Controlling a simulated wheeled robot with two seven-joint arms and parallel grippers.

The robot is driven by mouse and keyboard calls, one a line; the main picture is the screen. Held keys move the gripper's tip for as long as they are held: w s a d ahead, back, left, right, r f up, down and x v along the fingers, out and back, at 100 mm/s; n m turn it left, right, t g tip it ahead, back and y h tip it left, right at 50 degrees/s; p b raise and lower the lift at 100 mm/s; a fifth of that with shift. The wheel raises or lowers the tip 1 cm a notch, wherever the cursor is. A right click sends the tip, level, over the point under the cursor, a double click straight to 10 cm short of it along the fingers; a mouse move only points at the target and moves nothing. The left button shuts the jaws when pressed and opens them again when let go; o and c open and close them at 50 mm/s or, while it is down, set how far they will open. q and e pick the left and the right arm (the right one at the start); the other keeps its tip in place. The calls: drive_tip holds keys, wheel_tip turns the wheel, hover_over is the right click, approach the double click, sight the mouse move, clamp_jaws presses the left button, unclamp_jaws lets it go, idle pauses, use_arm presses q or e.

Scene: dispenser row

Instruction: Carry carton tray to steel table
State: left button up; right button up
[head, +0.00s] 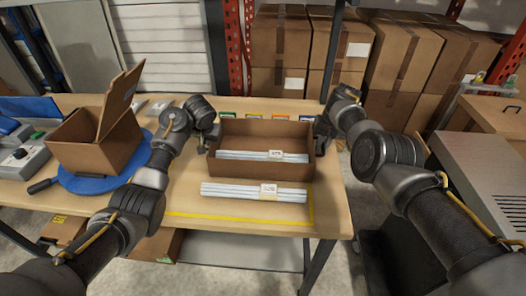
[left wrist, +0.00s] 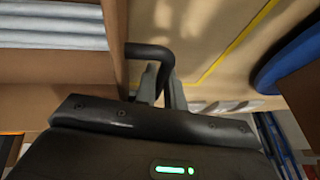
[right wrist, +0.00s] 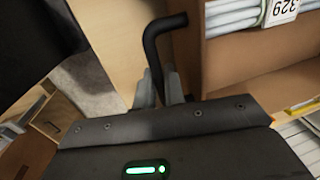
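The carton tray (head: 225,170) is a brown open box on the wooden table, with a labelled bundle of pale tubes (head: 240,155) inside. Its wall shows in the left wrist view (left wrist: 114,30) and in the right wrist view (right wrist: 225,52). My left gripper (head: 206,142) is at its left end, fingers closed around a black handle (left wrist: 150,50). My right gripper (head: 322,130) is at its right end, fingers closed around the other black handle (right wrist: 152,40). A grey metal surface at the right edge (head: 475,160) may be the steel table; only part shows.
A second labelled tube bundle (head: 230,191) lies just in front of the tray, inside a yellow taped line (head: 205,218). An open cardboard box (head: 85,145) stands on a blue disc (head: 70,182) at the left. Stacked cartons (head: 278,45) fill the shelf behind.

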use_arm(q)
clamp_jaws()
use_arm(e)
clamp_jaws()
